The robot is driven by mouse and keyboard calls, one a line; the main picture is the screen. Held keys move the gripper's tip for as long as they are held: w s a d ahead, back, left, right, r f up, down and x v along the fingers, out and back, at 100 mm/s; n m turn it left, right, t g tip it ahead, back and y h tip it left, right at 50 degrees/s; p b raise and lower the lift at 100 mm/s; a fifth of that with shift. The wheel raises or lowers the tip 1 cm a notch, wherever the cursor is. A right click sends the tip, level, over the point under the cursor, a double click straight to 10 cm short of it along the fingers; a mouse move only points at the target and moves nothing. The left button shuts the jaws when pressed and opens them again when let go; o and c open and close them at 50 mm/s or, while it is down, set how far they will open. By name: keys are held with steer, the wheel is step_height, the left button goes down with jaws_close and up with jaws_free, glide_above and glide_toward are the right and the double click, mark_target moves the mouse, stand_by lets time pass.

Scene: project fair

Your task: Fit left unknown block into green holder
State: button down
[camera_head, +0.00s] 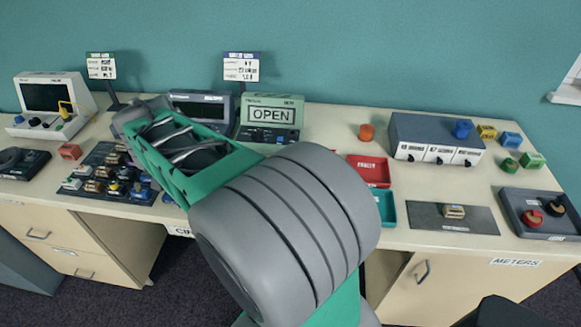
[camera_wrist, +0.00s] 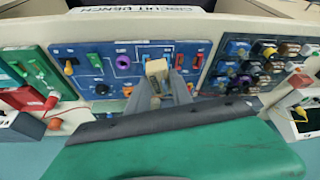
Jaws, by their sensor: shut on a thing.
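In the wrist view my gripper (camera_wrist: 158,84) is shut on a cream block (camera_wrist: 157,69), held above a blue panel (camera_wrist: 120,52). I cannot tell whether it is the left unknown block. In the head view my arm hides the gripper's fingertips, the block and most of the middle of the bench.
A dark rack of components (camera_wrist: 239,66) lies right of the gripper in the wrist view. In the head view, an OPEN display (camera_head: 270,116) stands behind my arm. A red tray (camera_head: 370,170) and a teal tray (camera_head: 386,208) lie to its right.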

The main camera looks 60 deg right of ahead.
steer(key=s+d+f+m+g+y+p, duration=0.1)
steer(key=s+d+m+g, duration=0.3)
steer(key=s+d+m, duration=0.8)
steer(key=s+d+f+m+g+p, duration=0.1)
steer(key=s+d+m+g, duration=0.2)
steer(key=s+d+m, duration=0.8)
steer(key=a+f+b, duration=0.1)
steer(key=f+b, duration=0.1)
steer(key=s+f+n+b, duration=0.1)
steer(key=f+b, duration=0.1)
steer(key=f, duration=0.1)
steer(key=s+a+f+n+b, duration=0.1)
steer(key=f+b, duration=0.1)
steer(key=shift+s+a+f+b, duration=0.1)
steer(key=shift+a+f+b, duration=0.2)
steer(key=shift+f, duration=0.1)
steer(key=shift+b, duration=0.3)
steer(key=shift+f+b, duration=0.7)
steer(key=shift+b, duration=0.05)
stand_by(0.5)
steer(key=c, duration=0.6)
jaws_free()
